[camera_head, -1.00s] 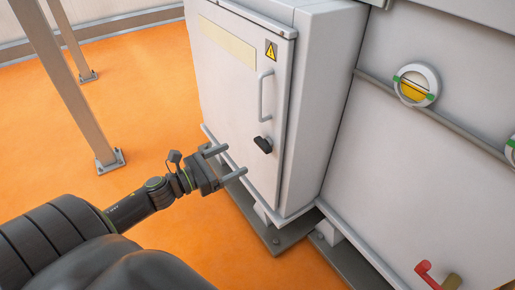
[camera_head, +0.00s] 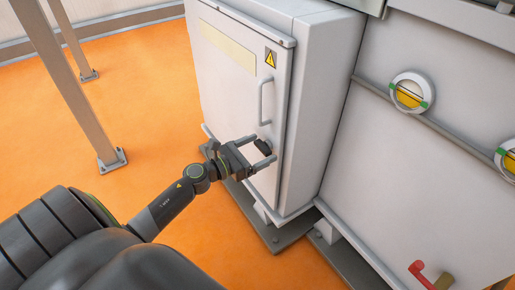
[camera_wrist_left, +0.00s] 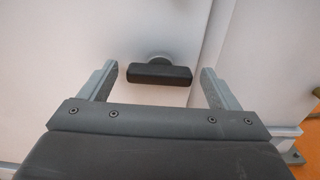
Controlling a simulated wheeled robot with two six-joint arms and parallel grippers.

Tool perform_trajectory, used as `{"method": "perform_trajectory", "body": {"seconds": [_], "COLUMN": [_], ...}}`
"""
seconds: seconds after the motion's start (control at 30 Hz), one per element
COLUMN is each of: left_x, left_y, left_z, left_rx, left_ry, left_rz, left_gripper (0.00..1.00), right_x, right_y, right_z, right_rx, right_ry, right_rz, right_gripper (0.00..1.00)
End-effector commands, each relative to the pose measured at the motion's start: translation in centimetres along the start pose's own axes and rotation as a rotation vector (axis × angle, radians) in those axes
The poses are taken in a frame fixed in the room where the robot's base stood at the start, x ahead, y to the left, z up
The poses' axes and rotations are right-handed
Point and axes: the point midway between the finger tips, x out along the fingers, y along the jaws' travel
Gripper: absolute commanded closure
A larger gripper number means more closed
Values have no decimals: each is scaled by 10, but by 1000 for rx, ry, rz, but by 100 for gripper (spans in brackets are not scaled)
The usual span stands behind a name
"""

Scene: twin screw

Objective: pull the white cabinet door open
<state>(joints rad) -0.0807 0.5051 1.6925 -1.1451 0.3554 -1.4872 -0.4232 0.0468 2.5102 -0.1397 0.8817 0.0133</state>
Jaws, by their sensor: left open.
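The white cabinet door (camera_head: 228,75) looks shut, with a yellow warning sign and a pale label strip on it. A grey bar handle (camera_head: 262,102) stands upright on its right side. Below it is a black turning latch (camera_head: 263,147), which also shows in the left wrist view (camera_wrist_left: 160,74), lying crosswise. My left gripper (camera_head: 264,152) is open at the latch. In the left wrist view its fingers (camera_wrist_left: 158,85) stand on either side of the latch, with gaps on both sides. I see no contact. My right gripper is out of view.
A large grey-white housing (camera_head: 430,160) with round yellow gauges (camera_head: 410,93) and a red lever (camera_head: 424,270) stands to the right. A grey post (camera_head: 75,85) rises at the left. The orange floor (camera_head: 150,110) left of the cabinet is clear.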

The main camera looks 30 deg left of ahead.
Motion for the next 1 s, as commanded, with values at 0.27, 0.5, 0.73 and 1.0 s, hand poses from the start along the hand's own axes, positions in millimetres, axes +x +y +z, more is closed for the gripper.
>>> {"method": "perform_trajectory", "body": {"seconds": [0.27, 0.5, 0.73, 1.0], "left_x": [0, 0, 0, 0], "left_y": [0, 0, 0, 0], "left_z": [0, 0, 0, 0], "left_rx": [0, 0, 0, -44], "left_ry": [0, 0, 0, 0], "left_rz": [0, 0, 0, 0], "left_gripper": [24, 56, 79, 79], "right_x": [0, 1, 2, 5], "right_y": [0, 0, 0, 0], "right_z": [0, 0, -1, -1], "right_rx": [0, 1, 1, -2], "right_ry": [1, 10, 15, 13], "right_rz": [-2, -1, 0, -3], "right_gripper": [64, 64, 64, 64]}}
